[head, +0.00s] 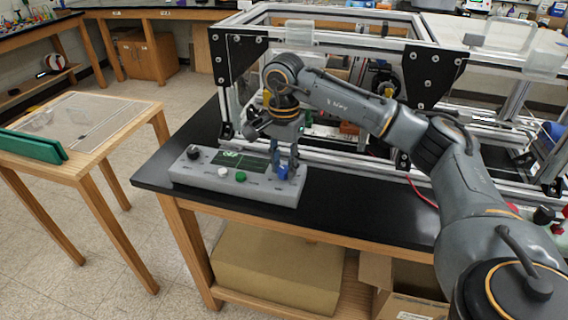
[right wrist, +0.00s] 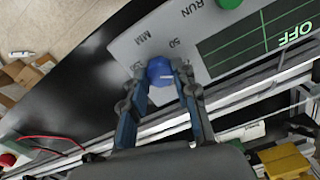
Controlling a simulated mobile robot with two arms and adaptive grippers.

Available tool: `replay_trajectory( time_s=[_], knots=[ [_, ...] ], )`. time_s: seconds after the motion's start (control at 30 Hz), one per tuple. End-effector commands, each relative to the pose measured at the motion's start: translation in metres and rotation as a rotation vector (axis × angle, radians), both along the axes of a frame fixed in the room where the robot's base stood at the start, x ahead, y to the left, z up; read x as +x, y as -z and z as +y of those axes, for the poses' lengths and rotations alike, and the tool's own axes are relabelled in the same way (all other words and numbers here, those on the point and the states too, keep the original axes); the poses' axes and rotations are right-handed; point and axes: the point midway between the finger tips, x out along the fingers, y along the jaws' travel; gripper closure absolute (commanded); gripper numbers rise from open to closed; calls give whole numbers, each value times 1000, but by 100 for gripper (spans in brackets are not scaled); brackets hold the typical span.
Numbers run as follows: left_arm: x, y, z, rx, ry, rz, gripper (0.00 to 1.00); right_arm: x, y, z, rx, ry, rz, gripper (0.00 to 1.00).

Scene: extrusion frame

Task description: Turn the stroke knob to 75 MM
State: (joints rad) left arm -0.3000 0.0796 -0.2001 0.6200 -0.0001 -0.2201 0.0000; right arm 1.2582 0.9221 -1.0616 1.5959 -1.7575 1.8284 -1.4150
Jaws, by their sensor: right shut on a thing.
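A grey control box (head: 200,182) lies on the black bench top (head: 345,192). A blue knob (head: 283,174) sits near its right end. My right gripper (head: 288,165) reaches down over this end, its fingers around the knob. In the right wrist view the gripper (right wrist: 160,74) is shut on the blue knob (right wrist: 160,69), one finger on each side. A pale mark shows on the knob; its exact setting is hard to read. The labels "50" and "MM" are printed beside it. My left gripper is not in view.
The box also carries a black knob (head: 193,152), a white button (head: 222,172), a green button (head: 240,176) and a dark screen (right wrist: 260,38) reading "OFF" in green. An aluminium extrusion frame (head: 330,158) stands close behind. A wooden side table (head: 120,145) stands at left.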

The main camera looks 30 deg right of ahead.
Motion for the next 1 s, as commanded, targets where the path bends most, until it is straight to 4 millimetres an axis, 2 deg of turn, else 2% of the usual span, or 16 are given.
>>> replay_trajectory(
  time_s=[0.07,0.1,0.2,0.5,0.63,0.77,1.0],
  knots=[
    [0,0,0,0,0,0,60,0,-1,0,1,0,-3,100],
    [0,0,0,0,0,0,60,0,-1,0,1,0,-3,69],
    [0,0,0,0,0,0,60,0,-1,0,1,0,-3,49],
    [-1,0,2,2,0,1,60,0,-1,0,0,1,-1,48],
    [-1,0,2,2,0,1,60,1,-9,0,1,1,-3,48],
    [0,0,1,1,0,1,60,1,-32,0,2,1,-7,48],
    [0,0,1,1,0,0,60,1,-87,0,1,1,-6,48]
  ],
)
